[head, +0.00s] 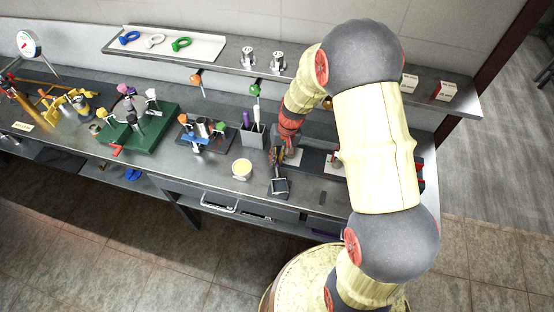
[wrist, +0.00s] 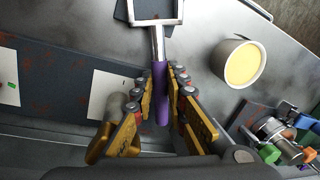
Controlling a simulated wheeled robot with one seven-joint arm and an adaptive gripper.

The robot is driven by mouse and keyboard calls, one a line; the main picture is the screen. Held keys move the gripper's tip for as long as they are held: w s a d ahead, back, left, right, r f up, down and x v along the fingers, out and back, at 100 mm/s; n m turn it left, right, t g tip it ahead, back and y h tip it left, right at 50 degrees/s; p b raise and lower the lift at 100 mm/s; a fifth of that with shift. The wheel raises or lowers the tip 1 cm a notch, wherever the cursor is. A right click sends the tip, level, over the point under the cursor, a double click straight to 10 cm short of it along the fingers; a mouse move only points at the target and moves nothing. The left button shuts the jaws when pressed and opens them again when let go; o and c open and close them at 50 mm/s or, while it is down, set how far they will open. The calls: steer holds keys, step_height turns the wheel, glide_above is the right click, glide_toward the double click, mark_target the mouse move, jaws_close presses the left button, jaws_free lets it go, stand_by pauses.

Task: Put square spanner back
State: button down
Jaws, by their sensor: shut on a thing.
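The square spanner has a purple handle (wrist: 161,95) and a pale metal square frame (wrist: 157,22) at its end. My gripper (wrist: 160,84) is shut on the purple handle, with the frame pointing away from me past the fingertips. In the head view the spanner's square end (head: 280,187) shows over the front part of the bench, below my gripper (head: 275,160). A small dark plate lies under the frame, and I cannot tell whether the spanner touches it or the bench.
A cup with yellow contents (head: 242,170) stands close to the left. A dark board (wrist: 42,88) with white cards (wrist: 112,92) lies on the other side. A grey holder (head: 252,135), a blue stand (head: 205,138) and a green rack (head: 140,130) stand farther left. A shelf (head: 225,62) runs behind.

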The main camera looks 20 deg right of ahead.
steer(key=shift+f, duration=0.15)
steer(key=c, duration=1.8)
jaws_free()
